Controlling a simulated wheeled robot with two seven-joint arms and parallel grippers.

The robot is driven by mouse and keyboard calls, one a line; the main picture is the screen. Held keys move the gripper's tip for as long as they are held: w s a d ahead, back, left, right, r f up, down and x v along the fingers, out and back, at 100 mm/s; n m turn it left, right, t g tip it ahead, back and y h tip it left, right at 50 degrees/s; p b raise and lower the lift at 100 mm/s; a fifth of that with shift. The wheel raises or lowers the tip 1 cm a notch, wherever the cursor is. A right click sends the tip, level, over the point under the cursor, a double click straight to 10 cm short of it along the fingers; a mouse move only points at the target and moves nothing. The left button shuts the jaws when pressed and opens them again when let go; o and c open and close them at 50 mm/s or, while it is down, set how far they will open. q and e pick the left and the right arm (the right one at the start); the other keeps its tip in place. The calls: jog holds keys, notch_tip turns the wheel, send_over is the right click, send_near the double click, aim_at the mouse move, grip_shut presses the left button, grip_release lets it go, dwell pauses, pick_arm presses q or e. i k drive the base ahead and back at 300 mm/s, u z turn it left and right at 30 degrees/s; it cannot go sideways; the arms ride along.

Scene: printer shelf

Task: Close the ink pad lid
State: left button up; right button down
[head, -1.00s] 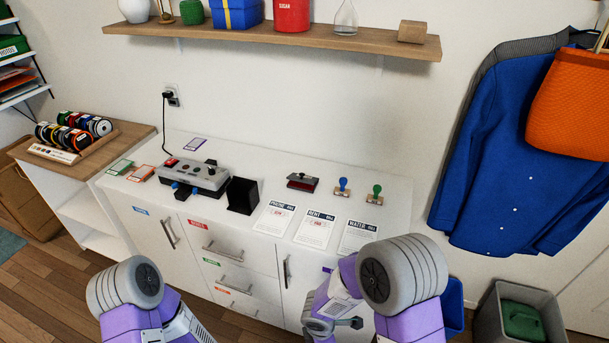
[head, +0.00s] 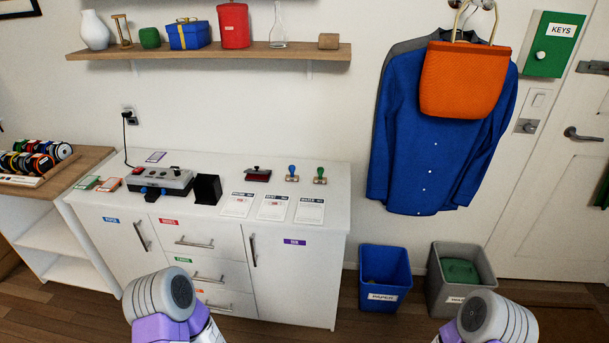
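The ink pad (head: 258,174) is a small dark red and black case on the white cabinet top (head: 330,185), toward the back, left of two stamps. A red part shows along its upper edge behind a dark front; it is too small to tell exactly how far the lid is raised. Only grey and purple links of my two arms show along the bottom edge, one left of centre and one at the right. Both grippers are outside the picture, well away from the ink pad.
A blue-handled stamp (head: 292,174) and a green-handled stamp (head: 320,176) stand right of the pad. Three paper sheets lie in front. A black holder (head: 207,189) and a grey device (head: 161,180) are to the left. Blue (head: 385,278) and grey (head: 459,281) bins stand on the floor right.

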aim_at(256, 170)
jog(key=z, duration=0.3)
jog(key=k, duration=0.3)
jog(key=u, duration=1.15)
jog(key=i, duration=0.95)
jog(key=u, duration=0.3)
